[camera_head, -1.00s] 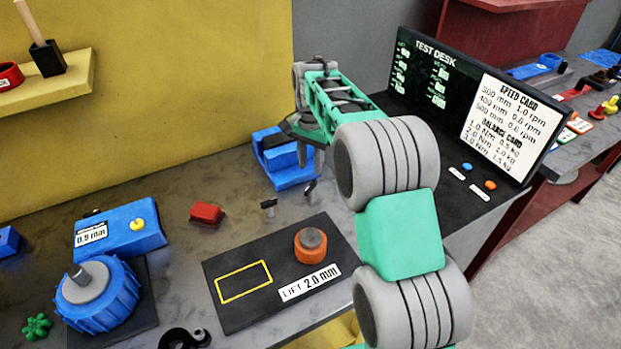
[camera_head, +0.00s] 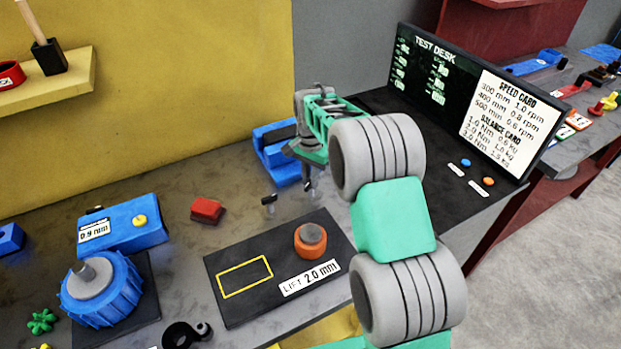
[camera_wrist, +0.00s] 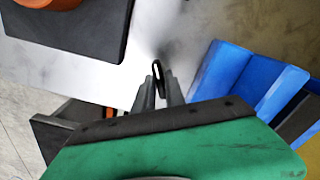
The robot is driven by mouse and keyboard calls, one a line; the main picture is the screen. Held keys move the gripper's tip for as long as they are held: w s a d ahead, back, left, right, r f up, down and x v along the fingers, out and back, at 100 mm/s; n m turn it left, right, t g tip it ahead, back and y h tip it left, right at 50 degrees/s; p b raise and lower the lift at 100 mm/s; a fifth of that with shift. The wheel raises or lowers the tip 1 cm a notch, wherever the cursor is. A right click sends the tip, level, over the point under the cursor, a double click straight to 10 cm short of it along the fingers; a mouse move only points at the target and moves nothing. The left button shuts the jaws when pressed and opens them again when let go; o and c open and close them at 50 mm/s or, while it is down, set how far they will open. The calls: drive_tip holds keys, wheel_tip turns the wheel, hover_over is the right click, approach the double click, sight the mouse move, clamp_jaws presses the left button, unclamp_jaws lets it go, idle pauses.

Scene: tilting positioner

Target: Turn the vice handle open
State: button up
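The blue vice (camera_head: 272,158) stands on the grey bench by the yellow wall, partly hidden behind my arm. My gripper (camera_head: 308,180) points down at the vice's near right side. A short grey upright piece with a dark top (camera_head: 269,203) stands in front of the vice; I cannot tell if it is part of the handle. In the wrist view my two dark fingers (camera_wrist: 159,90) are close together, with a narrow dark-rimmed bar (camera_wrist: 157,72) between their tips, probably the handle. I cannot tell whether they press on it. Blue vice blocks (camera_wrist: 235,80) show to the right.
A black plate (camera_head: 235,305) with an orange knob (camera_head: 309,244) lies in front. A red block (camera_head: 207,210) and a blue dial (camera_head: 100,290) are to the left. The black test desk board (camera_head: 425,75) stands to the right behind my arm. Bare bench lies between red block and plate.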

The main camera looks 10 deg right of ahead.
clamp_jaws()
